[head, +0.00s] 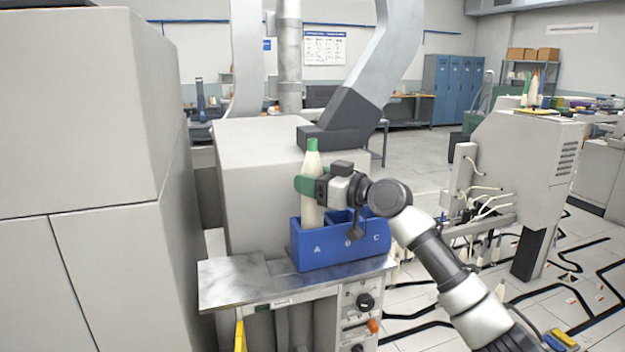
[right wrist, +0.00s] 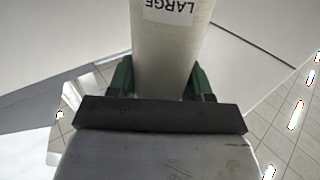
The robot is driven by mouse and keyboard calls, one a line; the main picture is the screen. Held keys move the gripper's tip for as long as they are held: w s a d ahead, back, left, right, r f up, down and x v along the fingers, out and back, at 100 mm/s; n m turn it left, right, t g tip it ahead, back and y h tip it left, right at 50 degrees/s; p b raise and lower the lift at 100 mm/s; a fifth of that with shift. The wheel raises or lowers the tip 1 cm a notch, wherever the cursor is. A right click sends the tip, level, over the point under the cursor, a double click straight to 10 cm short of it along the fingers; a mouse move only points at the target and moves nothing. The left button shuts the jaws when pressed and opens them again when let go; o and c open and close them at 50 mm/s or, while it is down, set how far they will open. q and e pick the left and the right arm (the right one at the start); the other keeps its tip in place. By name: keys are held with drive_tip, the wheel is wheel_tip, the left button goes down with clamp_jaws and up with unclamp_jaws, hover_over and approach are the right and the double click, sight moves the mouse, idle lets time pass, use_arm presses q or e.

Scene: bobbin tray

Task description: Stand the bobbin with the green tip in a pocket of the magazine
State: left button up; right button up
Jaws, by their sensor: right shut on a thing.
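The bobbin with the green tip (head: 312,160) is a tall cream-white cone. It stands about upright over pocket A, at the left end of the blue magazine (head: 345,252). Its foot is hidden behind the magazine's front wall, so I cannot tell whether it rests on the pocket floor. My right gripper (head: 308,186) is shut on the bobbin's middle, with green fingers on either side. In the right wrist view the bobbin (right wrist: 165,60) bears a "LARGE" label, between the fingers (right wrist: 162,82). Pockets B and C are partly hidden by my gripper. My left gripper is not in view.
The magazine sits on a metal shelf (head: 235,283) in front of a grey machine box (head: 255,180). A tall grey cabinet (head: 90,150) stands close on the left. A dark hood (head: 345,118) hangs behind the bobbin. Another machine (head: 525,160) stands at right.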

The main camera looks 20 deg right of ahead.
sight(313, 200)
drive_tip(key=shift+f+b, duration=1.75)
drive_tip(key=shift+f, duration=0.4)
drive_tip(key=o, duration=1)
drive_tip(key=shift+o, duration=0.2)
drive_tip(key=shift+f, duration=0.1)
drive_tip(key=b+v, duration=0.4)
drive_tip(key=v, duration=0.7)
